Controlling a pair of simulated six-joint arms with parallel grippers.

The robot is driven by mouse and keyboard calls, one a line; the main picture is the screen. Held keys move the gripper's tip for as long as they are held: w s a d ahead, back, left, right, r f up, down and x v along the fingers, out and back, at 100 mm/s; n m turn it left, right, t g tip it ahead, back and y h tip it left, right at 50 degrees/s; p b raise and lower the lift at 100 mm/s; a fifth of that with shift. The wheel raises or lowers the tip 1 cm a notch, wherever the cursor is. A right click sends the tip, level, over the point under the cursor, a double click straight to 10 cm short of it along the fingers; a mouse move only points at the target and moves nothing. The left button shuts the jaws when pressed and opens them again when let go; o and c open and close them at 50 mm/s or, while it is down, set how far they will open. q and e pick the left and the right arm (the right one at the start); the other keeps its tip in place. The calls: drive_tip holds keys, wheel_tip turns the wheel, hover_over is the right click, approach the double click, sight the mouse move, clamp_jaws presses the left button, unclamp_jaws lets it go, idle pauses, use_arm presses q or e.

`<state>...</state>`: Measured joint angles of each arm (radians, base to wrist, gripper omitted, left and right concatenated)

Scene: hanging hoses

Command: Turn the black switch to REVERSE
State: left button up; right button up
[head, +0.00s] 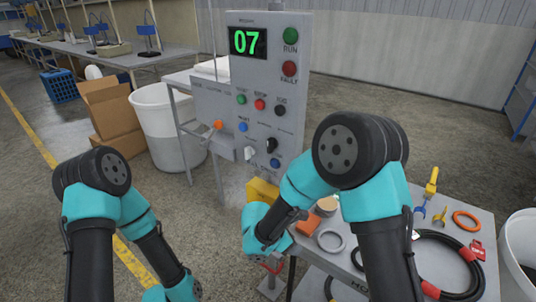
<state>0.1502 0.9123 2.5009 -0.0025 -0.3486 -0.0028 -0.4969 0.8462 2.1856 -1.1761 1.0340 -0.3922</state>
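The black switch (271,146) is a dark rotary knob on the lower right of the grey control panel (262,78). Its label is too small to read, so I cannot tell its setting. In the head view my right arm bends down to the left, its wrist below and in front of the panel, apart from the switch. My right gripper's fingers do not show. My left arm reaches down to the bottom edge of the view, and its gripper does not show.
The panel's green display (247,42) reads 07. A white knob (250,153) sits left of the switch, with several coloured buttons above. A grey table (480,225) at right holds a black hose (455,243) and rings. A white bin (168,130) stands left.

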sight(268, 146)
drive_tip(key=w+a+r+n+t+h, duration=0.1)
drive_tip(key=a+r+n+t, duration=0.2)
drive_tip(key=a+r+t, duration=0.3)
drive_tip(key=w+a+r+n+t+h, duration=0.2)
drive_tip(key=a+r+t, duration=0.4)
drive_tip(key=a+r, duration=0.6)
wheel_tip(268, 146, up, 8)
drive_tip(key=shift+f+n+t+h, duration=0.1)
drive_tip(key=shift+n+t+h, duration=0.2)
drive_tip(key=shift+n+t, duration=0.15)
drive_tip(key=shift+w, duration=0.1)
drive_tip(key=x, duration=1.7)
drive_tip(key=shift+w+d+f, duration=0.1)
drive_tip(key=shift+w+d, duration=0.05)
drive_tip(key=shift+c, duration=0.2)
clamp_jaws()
